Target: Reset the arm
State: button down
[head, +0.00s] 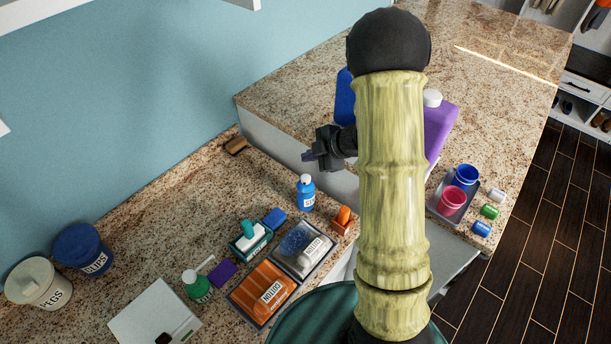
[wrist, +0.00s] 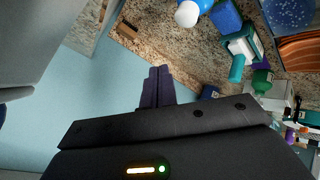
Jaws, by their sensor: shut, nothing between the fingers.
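My gripper (head: 308,156) is at the end of my raised arm, above the counter near the step between the lower and higher counter. Its fingers are shut and hold nothing. In the wrist view, the closed dark fingers (wrist: 158,86) point toward the blue wall. My arm's pale green link stands in the middle of the head view and hides part of the counter behind it.
A blue bottle (head: 306,193) stands below the gripper, near a tray (head: 247,313) with labelled items. A purple jug (head: 438,125) and a tray (head: 437,209) of cups are right of my arm. Two tubs (head: 82,249) stand at left. A brown block (head: 236,145) lies by the wall.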

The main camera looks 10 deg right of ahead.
dwell(0.4)
jog(key=s+d+r+m+t+h+b, duration=0.1)
jog(key=s+d+r+m+h+b, duration=0.3)
jog(key=m+h, duration=0.5)
jog(key=s+a+m+g+y, duration=0.1)
jog(key=s+m, duration=0.3)
jog(key=s, duration=0.4)
jog(key=s+a+f+m+g+y+b, duration=0.1)
jog(key=s+a+m+g, duration=0.2)
jog(key=s, duration=0.5)
jog(key=a+m, duration=0.1)
jog(key=m, duration=0.1)
jog(key=shift+f+m+g, duration=0.25)
jog(key=shift+m+g, duration=0.05)
jog(key=shift+s, duration=0.1)
